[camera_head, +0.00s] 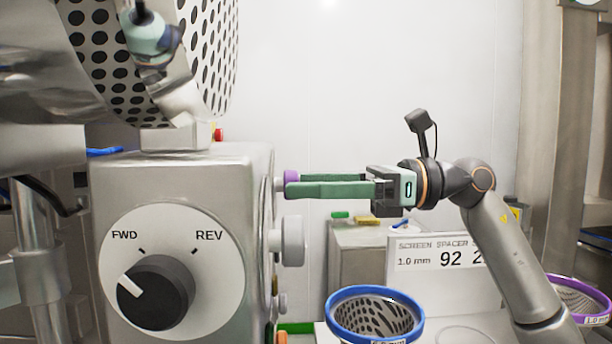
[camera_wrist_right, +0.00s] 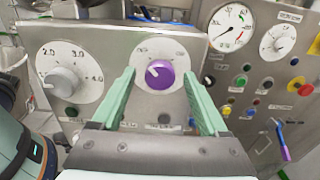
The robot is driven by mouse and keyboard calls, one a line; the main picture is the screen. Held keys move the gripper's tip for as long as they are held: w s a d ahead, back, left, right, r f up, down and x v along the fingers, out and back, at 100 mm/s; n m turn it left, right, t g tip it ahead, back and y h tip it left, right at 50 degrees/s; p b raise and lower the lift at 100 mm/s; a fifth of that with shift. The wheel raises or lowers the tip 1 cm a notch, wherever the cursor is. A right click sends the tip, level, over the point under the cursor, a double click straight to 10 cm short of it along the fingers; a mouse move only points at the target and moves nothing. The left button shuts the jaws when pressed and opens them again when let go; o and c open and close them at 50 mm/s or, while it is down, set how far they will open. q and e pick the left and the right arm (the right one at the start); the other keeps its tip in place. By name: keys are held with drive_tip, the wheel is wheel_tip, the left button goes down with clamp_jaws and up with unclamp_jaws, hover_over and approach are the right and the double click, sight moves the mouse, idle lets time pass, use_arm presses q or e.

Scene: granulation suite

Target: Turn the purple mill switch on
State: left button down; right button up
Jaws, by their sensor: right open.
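The purple mill switch (camera_wrist_right: 160,76) is a round knob on a white dial plate on the steel panel. In the wrist view, its white pointer is turned toward the upper left; the dial's small labels are too blurred to read surely. In the head view, only a bit of purple (camera_head: 291,174) shows on the cabinet's right side, behind the green fingertips. My right gripper (camera_head: 288,184) is open, with its fingers reaching left to the switch. In the wrist view, its fingers (camera_wrist_right: 159,82) stand either side of the knob, with gaps visible. My left gripper is not visible.
A grey knob (camera_wrist_right: 64,82) is left of the switch. A panel with gauges and buttons (camera_wrist_right: 240,85) stands at right. In the head view, a black FWD/REV knob (camera_head: 155,291) faces front, a grey knob (camera_head: 292,241) sits below my gripper, and a blue-rimmed sieve (camera_head: 376,296) stands below.

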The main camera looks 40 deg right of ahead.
drive_tip(key=shift+w+a, duration=0.1)
drive_tip(key=shift+a, duration=0.1)
clamp_jaws()
idle(0.6)
